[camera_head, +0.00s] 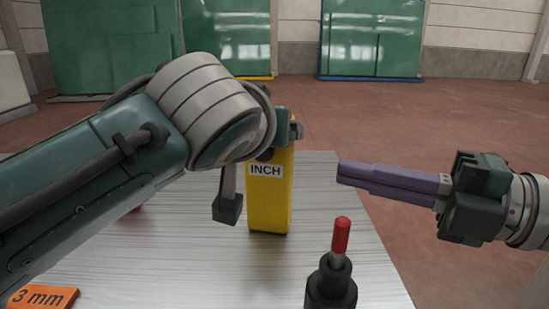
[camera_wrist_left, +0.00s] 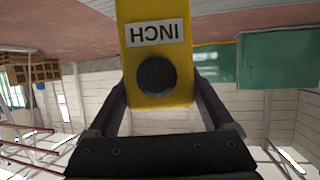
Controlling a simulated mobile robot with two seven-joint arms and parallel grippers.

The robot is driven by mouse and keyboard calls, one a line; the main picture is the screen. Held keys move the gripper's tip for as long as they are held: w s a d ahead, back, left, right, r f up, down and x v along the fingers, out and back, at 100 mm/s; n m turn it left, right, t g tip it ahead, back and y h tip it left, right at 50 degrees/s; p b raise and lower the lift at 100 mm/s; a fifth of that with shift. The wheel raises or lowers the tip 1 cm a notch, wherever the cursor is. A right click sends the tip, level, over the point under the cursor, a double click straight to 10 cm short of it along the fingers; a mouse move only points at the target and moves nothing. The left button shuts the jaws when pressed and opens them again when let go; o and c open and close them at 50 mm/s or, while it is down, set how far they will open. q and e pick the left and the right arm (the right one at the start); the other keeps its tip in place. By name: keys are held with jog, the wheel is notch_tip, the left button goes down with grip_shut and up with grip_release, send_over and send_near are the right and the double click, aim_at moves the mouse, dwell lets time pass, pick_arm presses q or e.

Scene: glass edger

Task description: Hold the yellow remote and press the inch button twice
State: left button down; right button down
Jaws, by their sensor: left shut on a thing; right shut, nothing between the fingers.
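The yellow remote (camera_head: 268,205) stands upright over the grey table, with a white INCH label facing me. I cannot tell whether its bottom touches the table. My left gripper (camera_wrist_left: 160,105) is shut on the remote, one finger on each side. In the left wrist view the remote (camera_wrist_left: 131,62) shows a round black inch button (camera_wrist_left: 156,76) beside the label. In the head view my left wrist hides the remote's upper part and most of the button. My right gripper (camera_head: 340,172) is shut and empty, its purple fingers pointing left, to the right of the remote and apart from it.
A black tool with a red tip (camera_head: 341,236) stands at the table's front, between the remote and my right arm. An orange 3 mm block (camera_head: 42,297) lies front left. The striped grey table (camera_head: 190,265) is otherwise mostly bare. Green glass panels (camera_head: 372,38) stand far behind.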

jog(key=shift+s, duration=0.15)
jog(key=x, duration=1)
jog(key=shift+s, duration=0.1)
